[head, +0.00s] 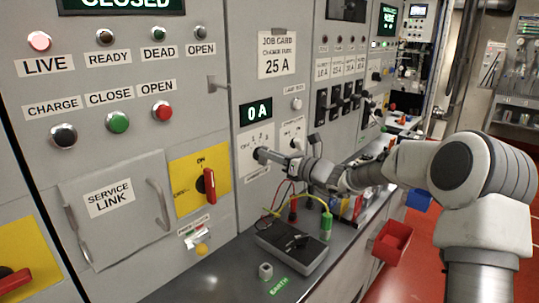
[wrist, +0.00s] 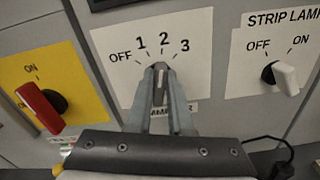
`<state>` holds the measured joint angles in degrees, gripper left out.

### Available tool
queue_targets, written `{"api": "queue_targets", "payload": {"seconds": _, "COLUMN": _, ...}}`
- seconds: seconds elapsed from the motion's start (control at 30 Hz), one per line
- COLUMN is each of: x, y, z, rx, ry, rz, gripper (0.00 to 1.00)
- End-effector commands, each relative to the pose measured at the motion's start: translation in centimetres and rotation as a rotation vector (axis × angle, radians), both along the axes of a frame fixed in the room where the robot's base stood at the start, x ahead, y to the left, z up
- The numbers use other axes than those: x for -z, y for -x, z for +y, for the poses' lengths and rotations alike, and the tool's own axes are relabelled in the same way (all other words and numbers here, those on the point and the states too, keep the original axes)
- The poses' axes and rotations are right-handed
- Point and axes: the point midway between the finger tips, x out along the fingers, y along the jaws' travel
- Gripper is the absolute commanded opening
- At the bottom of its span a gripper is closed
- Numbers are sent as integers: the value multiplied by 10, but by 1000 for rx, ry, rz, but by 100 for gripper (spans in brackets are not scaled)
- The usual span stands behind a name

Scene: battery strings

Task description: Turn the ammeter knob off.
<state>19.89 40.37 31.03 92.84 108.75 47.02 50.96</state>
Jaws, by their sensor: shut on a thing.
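The ammeter knob (wrist: 160,70) sits on a white plate (wrist: 110,82) marked OFF, 1, 2 and 3. My gripper (wrist: 160,82) is shut on the knob, one finger on each side. The knob's top points roughly up, near the 2 mark, but the fingers hide most of it and I cannot tell its exact setting. The label below is partly covered by the fingers.
The strip lamp switch (wrist: 284,77) is right of the knob, and a red rotary handle (wrist: 40,108) on a yellow plate is left. Below, a dark meter box (head: 290,250) with leads sits on the bench. A red bin (head: 392,242) hangs at the bench front.

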Motion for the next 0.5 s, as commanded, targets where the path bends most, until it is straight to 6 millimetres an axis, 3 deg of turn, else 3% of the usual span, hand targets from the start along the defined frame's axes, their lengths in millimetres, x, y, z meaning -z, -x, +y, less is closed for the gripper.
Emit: {"api": "queue_targets", "payload": {"seconds": 0.5, "x": 4, "y": 1, "z": 1, "rx": 0, "ry": 71, "rz": -91, "gripper": 0}}
